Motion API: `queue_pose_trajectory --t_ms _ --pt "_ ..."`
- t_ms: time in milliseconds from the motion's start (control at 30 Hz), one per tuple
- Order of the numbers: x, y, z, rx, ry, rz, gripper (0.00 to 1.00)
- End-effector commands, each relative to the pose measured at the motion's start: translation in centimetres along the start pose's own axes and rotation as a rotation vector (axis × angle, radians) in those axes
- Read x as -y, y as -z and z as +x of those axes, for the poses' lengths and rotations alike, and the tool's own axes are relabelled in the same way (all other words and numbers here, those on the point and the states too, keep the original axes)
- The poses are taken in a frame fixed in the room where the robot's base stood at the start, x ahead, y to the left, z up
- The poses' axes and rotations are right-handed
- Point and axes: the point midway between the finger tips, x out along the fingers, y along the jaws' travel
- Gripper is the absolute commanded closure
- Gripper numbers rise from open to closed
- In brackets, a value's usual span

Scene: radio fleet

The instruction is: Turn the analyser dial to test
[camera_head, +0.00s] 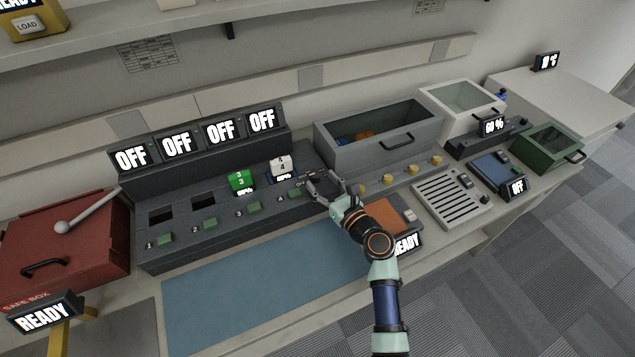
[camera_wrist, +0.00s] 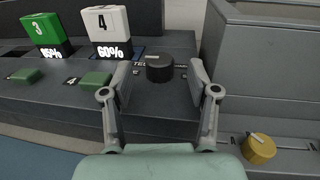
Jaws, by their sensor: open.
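The analyser dial (camera_wrist: 159,70) is a dark round knob with a small pale mark on its top, seen in the wrist view on the grey bench panel. White lettering beginning "TE" shows at its left, partly covered by a finger, and I cannot read all of it. My gripper (camera_wrist: 160,82) is open, one finger on each side of the dial, apparently without touching it. In the head view my gripper (camera_head: 322,185) is over the right end of the charger panel and mostly hides the dial.
A white block marked 4 (camera_head: 281,164) and a green block marked 3 (camera_head: 239,181) stand left of the gripper. A grey bin (camera_head: 360,160) stands behind it to the right. Brass knobs (camera_wrist: 258,148) line the bin's front. Four screens read OFF.

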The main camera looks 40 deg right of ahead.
Motion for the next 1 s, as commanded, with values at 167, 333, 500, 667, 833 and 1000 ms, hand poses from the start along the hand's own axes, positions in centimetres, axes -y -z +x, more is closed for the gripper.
queue_pose_trajectory --t_ms 167,333,500,667,833,1000 --pt "0.0 0.1 1.9 0.000 0.000 -0.001 0.40" --pt "0.0 0.1 2.1 -0.001 0.000 -0.001 0.40" --pt "0.0 0.0 2.1 -0.001 0.000 -0.001 0.53" --pt "0.0 0.0 2.0 -0.001 0.000 -0.002 0.80" --pt "0.0 0.0 2.0 -0.001 0.000 -0.002 1.00" --pt "-0.1 -0.1 2.1 -0.001 0.018 -0.001 1.00"
